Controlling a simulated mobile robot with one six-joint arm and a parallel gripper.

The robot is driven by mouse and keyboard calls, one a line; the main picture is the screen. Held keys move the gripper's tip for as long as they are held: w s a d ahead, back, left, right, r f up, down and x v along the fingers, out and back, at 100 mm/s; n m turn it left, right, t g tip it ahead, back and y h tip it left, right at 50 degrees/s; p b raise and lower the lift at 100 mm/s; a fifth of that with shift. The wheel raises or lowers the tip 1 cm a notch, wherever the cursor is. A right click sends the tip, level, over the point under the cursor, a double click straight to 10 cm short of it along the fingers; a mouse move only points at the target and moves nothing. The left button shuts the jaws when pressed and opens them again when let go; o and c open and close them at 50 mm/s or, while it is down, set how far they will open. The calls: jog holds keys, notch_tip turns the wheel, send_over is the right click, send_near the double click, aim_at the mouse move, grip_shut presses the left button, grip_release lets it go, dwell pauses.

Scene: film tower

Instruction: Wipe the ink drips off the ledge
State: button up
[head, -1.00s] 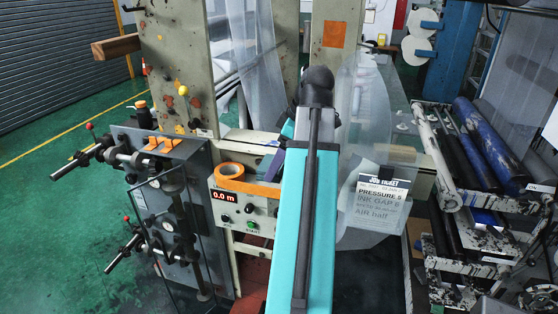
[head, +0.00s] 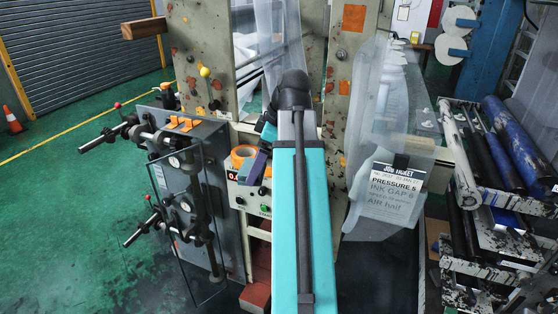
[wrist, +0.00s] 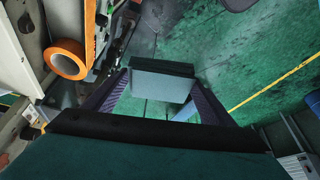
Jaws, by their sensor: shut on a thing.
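My gripper (wrist: 160,74) is shut on a pale grey-green block with a dark top (wrist: 160,86). The block is held between two purple fingers, with green floor visible beyond it in the wrist view. In the head view a purple finger (head: 256,167) shows beside an orange tape roll (head: 243,156), at the left of my teal arm. The tape roll also shows at the upper left of the wrist view (wrist: 66,59), apart from the block. I cannot make out the ledge clearly or any ink drips on it; my arm hides part of the machine front.
A glass pane (head: 186,220) and black levers (head: 117,132) stick out at the left. A job ticket (head: 396,186) hangs on film at the right. A rack of rollers (head: 500,150) stands further right. Green floor (head: 70,220) is open at the left.

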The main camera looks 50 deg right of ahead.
jog(key=w+a+f+m+h+b, duration=0.1)
jog(key=w+a+f+m+b, duration=0.1)
jog(key=w+a+f, duration=0.4)
jog(key=w+a+f+m+b, duration=0.2)
jog(key=w+a+f+b, duration=0.2)
jog(key=w+a, duration=0.6)
jog(key=w+a+f+m+h+b, duration=0.1)
jog(key=w+a+f, duration=0.7)
jog(key=a, duration=1)
jog(key=shift+w+m+t+h+b, duration=0.2)
jog(key=shift+m+t+h+b, duration=0.15)
jog(key=shift+m+b, duration=0.7)
jog(key=shift+s+f+n, duration=0.1)
jog(key=shift+s+n, duration=0.05)
jog(key=shift+n, duration=0.1)
